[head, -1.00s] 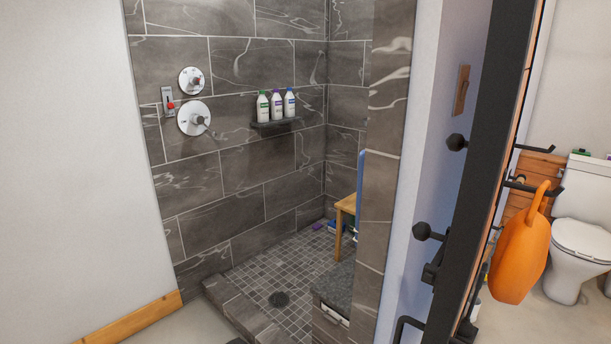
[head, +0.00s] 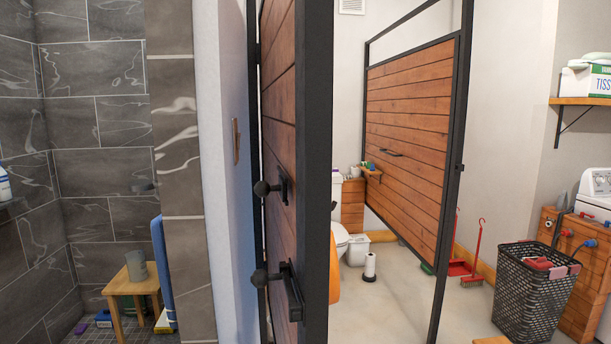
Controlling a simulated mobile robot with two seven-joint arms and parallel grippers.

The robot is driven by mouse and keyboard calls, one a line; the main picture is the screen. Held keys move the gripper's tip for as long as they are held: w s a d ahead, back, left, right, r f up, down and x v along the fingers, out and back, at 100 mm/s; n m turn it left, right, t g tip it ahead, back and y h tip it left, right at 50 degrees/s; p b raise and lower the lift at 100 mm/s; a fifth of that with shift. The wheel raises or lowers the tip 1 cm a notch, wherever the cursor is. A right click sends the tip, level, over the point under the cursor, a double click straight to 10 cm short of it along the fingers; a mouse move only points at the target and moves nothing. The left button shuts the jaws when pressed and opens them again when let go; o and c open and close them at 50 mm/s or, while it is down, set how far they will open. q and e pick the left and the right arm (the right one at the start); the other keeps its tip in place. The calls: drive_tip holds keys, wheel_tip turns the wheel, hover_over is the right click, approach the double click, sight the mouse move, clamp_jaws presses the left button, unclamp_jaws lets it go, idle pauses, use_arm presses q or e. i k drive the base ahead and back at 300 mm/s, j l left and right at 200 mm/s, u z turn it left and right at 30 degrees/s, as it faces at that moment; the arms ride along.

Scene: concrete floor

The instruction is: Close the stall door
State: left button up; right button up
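A wooden plank panel (head: 412,125) in a black frame, with a small dark handle, stands at an angle beyond the toilet area in the head view. It looks like the stall door, standing open. A nearer black-framed plank panel (head: 279,120) is seen almost edge-on, with black round knobs and a dark bracket on its left face. I cannot tell for certain which panel is the door. The toilet (head: 341,238) is mostly hidden behind the near panel. Neither of my grippers is in view.
Left is a tiled shower with a wooden stool (head: 133,290). Right are a black laundry basket (head: 531,302), a red broom (head: 474,275) and a white washer (head: 596,190). A paper-roll stand (head: 370,266) is on the floor, with open floor around it.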

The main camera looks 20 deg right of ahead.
sight(294, 51)
drive_tip(key=j+z, duration=0.45)
drive_tip(key=j, duration=0.2)
drive_tip(key=k+j+z, duration=0.1)
drive_tip(key=j+z, duration=0.55)
drive_tip(key=j, duration=0.45)
